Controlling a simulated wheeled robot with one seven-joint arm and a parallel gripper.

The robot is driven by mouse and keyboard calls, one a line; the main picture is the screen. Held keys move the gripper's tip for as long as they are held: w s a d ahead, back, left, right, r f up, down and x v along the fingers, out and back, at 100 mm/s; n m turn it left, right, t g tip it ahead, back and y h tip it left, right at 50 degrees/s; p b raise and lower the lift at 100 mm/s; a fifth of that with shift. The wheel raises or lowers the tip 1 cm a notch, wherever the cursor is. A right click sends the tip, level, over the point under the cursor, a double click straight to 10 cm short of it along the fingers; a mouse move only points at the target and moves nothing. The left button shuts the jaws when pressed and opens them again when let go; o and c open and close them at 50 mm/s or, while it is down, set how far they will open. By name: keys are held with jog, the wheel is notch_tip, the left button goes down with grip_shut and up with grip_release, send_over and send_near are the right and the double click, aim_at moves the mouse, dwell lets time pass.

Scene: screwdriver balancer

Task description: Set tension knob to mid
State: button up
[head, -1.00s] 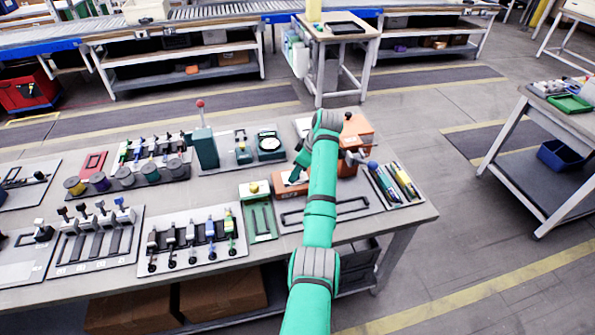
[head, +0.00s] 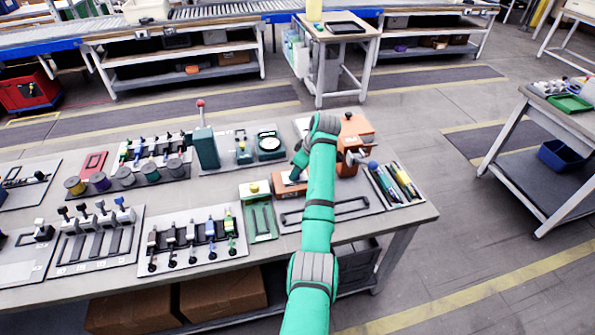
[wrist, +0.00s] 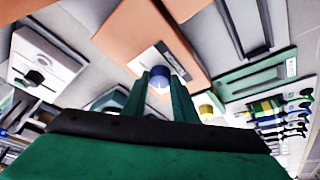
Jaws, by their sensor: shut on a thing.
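The orange device (head: 352,130) stands at the right part of the near table, partly behind my arm. A lower orange block (head: 284,187) shows to the left of my arm. In the wrist view, a small round knob (wrist: 159,81) with a blue and white top sits against the orange face (wrist: 134,38); I take it to be the tension knob. My gripper (wrist: 160,88) is shut on it, one green finger on each side. In the head view my gripper (head: 296,174) points down at the orange block and the knob is hidden. Its setting cannot be read.
A green unit with a yellow button (head: 254,187) stands just left of the orange block. A blue ball (head: 372,165) on a grey handle and a pen tray (head: 421,200) are to the right. A teal post with a red-tipped lever (head: 204,145) stands farther left.

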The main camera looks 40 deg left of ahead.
jog(key=m, duration=0.1)
jog(key=m+t, duration=0.1)
jog(key=m, duration=0.1)
jog(key=m+t, duration=0.1)
jog(key=m, duration=0.1)
jog(key=shift+s+a+h, duration=0.1)
jog(key=shift+s+h, duration=0.15)
jog(key=shift+h, duration=0.05)
jog(key=m, duration=0.2)
jog(key=m+t+h, duration=0.1)
jog(key=m, duration=0.2)
jog(key=shift+s+a+m, duration=0.15)
jog(key=shift+m, duration=0.15)
jog(key=shift+t+h, duration=0.3)
jog(key=o, duration=1)
jog(key=shift+o, duration=0.2)
jog(key=v, duration=1.1)
